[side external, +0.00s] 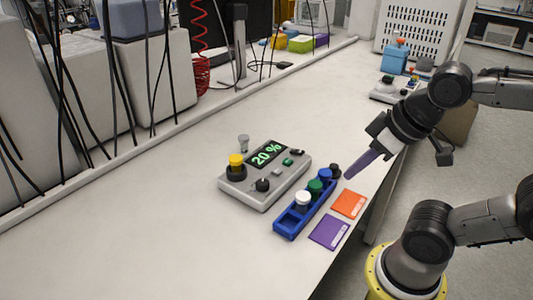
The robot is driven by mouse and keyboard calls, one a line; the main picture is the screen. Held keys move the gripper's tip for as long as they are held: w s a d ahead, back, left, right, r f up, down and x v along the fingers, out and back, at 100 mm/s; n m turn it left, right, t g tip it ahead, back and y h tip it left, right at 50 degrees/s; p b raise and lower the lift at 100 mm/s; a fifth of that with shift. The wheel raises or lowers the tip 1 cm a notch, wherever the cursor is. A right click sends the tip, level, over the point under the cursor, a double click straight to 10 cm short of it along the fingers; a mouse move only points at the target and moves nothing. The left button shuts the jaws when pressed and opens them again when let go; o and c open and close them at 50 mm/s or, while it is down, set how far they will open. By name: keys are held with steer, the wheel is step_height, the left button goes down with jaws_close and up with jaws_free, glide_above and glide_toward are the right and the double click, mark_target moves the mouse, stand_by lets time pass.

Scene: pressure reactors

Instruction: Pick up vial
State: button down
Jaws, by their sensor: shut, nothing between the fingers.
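A blue rack (284,233) stands on the bench and holds several capped vials in a row. They are a white-capped vial (303,198), a green-capped vial (315,187), a blue-capped vial (325,175) and a black-capped vial (335,169) at the far end. A yellow-capped vial (236,161) sits in the grey reactor (267,194), whose display reads 20 %. My gripper (349,176) has purple fingers, shut and empty. Its tips are just right of the black-capped vial; whether they touch it, I cannot tell.
An orange card (349,204) and a purple card (329,232) lie right of the rack near the bench edge. A second device (388,90) stands farther back. Grey boxes (155,70) and black cables line the left. The bench front left is clear.

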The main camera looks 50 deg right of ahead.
stand_by(0.3)
steer(key=shift+c, duration=1.6)
jaws_free()
